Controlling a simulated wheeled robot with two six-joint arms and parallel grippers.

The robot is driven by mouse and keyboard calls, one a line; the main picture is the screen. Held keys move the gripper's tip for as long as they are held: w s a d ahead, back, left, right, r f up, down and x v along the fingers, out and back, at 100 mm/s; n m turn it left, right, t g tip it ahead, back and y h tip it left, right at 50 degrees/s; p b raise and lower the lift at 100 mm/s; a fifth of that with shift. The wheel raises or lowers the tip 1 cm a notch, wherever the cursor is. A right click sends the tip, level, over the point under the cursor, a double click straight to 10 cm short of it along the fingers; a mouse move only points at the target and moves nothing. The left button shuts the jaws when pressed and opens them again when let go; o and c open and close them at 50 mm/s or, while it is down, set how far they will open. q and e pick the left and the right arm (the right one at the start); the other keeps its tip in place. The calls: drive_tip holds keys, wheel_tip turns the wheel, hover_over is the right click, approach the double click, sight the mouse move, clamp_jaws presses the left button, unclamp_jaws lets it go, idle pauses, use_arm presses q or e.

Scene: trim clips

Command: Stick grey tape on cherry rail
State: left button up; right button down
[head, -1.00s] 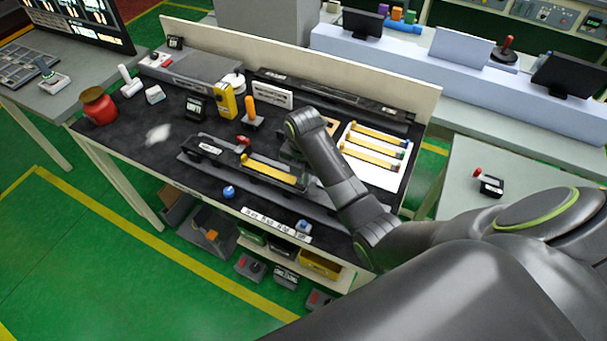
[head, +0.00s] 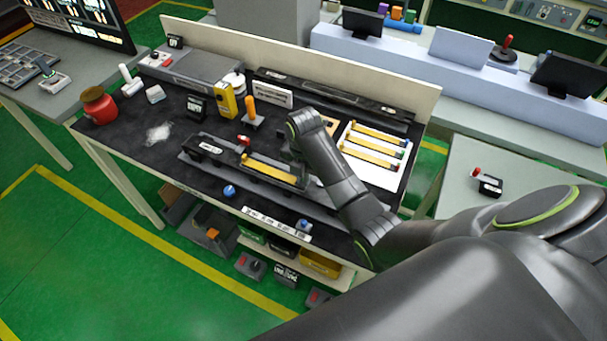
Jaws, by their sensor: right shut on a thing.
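My right gripper (head: 297,160) points down over the right end of a dark fixture on the black bench. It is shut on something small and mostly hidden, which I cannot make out. A yellow strip (head: 268,167) lies in the fixture (head: 222,157), its right end beside the gripper. Several similar yellow strips lie on a white sheet (head: 388,177) right of my forearm; one is the top strip (head: 380,133). Their end colours are too small to tell surely, so I cannot single out the cherry rail or grey tape. My left gripper is not in view.
A red knob (head: 244,141) stands at the fixture's back edge, with a blue knob (head: 229,191) in front. A yellow device (head: 227,100) and an orange-handled tool (head: 250,110) stand behind. A red pot (head: 99,106) is at the far left.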

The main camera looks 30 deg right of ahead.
idle(0.3)
drive_tip(key=c, duration=1.4)
unclamp_jaws()
drive_tip(key=shift+c, duration=0.2)
